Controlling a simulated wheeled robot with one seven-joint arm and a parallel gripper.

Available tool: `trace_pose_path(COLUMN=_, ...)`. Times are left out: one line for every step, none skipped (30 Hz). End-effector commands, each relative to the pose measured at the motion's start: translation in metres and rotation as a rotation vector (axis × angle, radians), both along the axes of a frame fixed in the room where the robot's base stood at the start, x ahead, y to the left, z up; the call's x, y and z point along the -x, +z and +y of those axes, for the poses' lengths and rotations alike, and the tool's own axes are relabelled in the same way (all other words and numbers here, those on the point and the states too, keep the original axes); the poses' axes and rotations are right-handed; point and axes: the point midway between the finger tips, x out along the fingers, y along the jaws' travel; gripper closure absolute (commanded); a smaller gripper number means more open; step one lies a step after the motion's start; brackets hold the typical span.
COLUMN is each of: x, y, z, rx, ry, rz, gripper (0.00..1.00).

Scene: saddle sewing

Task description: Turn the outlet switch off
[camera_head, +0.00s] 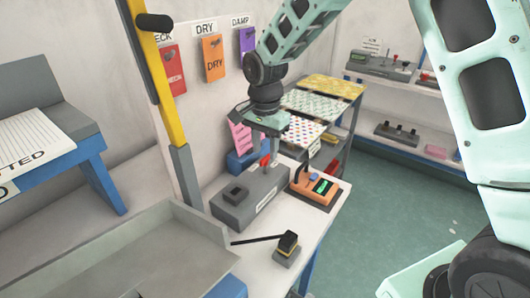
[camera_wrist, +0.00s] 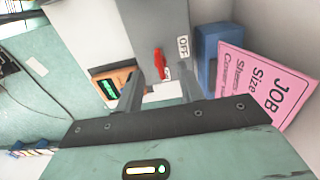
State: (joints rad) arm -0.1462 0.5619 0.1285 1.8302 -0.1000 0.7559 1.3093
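The outlet box (camera_head: 238,208) is a long grey block on the white bench, with a dark socket block on its near top. Its red switch (camera_head: 265,161) stands at the far end, and also shows in the wrist view (camera_wrist: 159,62). A white OFF label (camera_wrist: 183,47) lies just right of the switch there, with another small, partly hidden label by its lower end. My gripper (camera_wrist: 161,78) is open, its two grey fingers on either side of the switch's lower end in the picture. In the head view my gripper (camera_head: 270,152) is over the switch end of the box. I cannot tell whether a finger touches the switch.
An orange meter (camera_head: 324,186) with a green display stands right of the box. A black-handled tool (camera_head: 287,243) rests on the near bench. A pink job card (camera_wrist: 268,84) in a blue holder (camera_wrist: 207,44) stands close beside my gripper. A grey tray (camera_head: 180,250) lies left.

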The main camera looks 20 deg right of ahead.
Motion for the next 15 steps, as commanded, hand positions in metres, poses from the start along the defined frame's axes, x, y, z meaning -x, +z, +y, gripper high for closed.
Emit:
trace_pose_path(x=0.000, y=-0.007, z=0.000, rx=0.001, ry=0.000, rz=0.003, gripper=0.62)
trace_pose_path(x=0.000, y=-0.011, z=0.000, rx=0.001, ry=-0.001, rz=0.003, gripper=0.62)
trace_pose_path(x=0.000, y=-0.015, z=0.000, rx=0.000, ry=-0.001, rz=0.002, gripper=0.62)
trace_pose_path(x=0.000, y=-0.018, z=0.000, rx=0.000, ry=-0.001, rz=0.002, gripper=0.62)
trace_pose_path(x=0.000, y=-0.020, z=0.000, rx=0.000, ry=-0.001, rz=0.002, gripper=0.62)
trace_pose_path(x=0.000, y=-0.023, z=0.000, rx=0.000, ry=-0.001, rz=0.002, gripper=0.62)
trace_pose_path(x=0.000, y=-0.024, z=0.000, rx=0.001, ry=-0.001, rz=0.001, gripper=0.62)
trace_pose_path(x=0.000, y=-0.025, z=0.000, rx=0.000, ry=-0.001, rz=0.000, gripper=0.62)
trace_pose_path(x=0.000, y=-0.026, z=0.000, rx=0.000, ry=0.000, rz=0.000, gripper=0.62)
trace_pose_path(x=0.000, y=-0.026, z=0.000, rx=0.000, ry=0.000, rz=0.000, gripper=0.62)
trace_pose_path(x=0.000, y=-0.027, z=0.000, rx=-0.001, ry=0.000, rz=-0.001, gripper=0.62)
trace_pose_path(x=0.000, y=-0.027, z=0.000, rx=-0.001, ry=0.000, rz=-0.001, gripper=0.62)
trace_pose_path(x=0.000, y=-0.027, z=0.000, rx=-0.001, ry=0.000, rz=-0.001, gripper=0.62)
trace_pose_path(x=0.000, y=-0.027, z=0.000, rx=-0.001, ry=0.000, rz=-0.001, gripper=0.62)
trace_pose_path(x=0.000, y=-0.027, z=0.000, rx=-0.001, ry=0.000, rz=-0.001, gripper=0.62)
